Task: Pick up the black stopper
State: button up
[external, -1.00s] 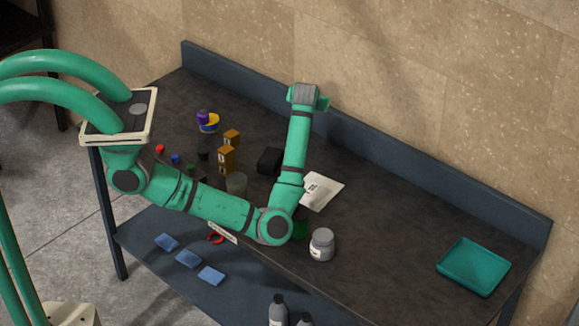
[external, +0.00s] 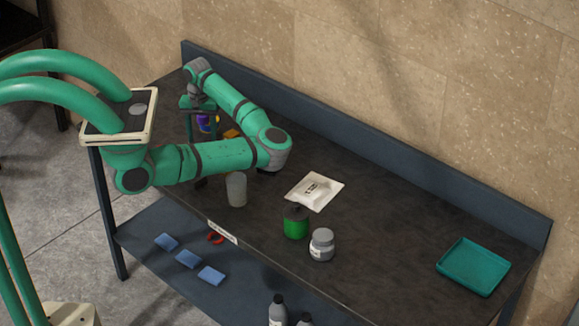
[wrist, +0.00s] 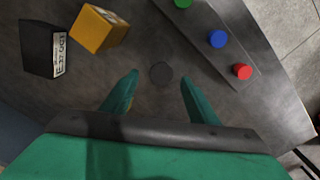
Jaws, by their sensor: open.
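The black stopper (wrist: 161,72) shows in the wrist view as a small dark disc on the dark tabletop. It lies between the two fingertips in the picture; I cannot tell how far below them it is. My gripper (wrist: 160,77) is open and empty, with one green finger on either side of the stopper. In the external view my gripper (external: 201,138) points down over the left part of the bench, near the purple and yellow item (external: 206,122). The stopper is hidden by my arm there.
In the wrist view an orange box (wrist: 98,28) and a black labelled box (wrist: 45,48) stand left. A strip with green, blue (wrist: 217,39) and red caps lies right. The external view shows a clear cup (external: 236,189), white packet (external: 314,191), green container (external: 296,222), grey jar (external: 321,244) and teal tray (external: 473,266).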

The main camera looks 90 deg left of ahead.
jog(key=shift+s+a+f, duration=0.1)
jog(key=shift+a+f, duration=0.1)
jog(key=shift+f, duration=1.4)
jog(key=shift+a+f, duration=0.15)
jog(key=shift+f, duration=1.4)
jog(key=c, duration=1)
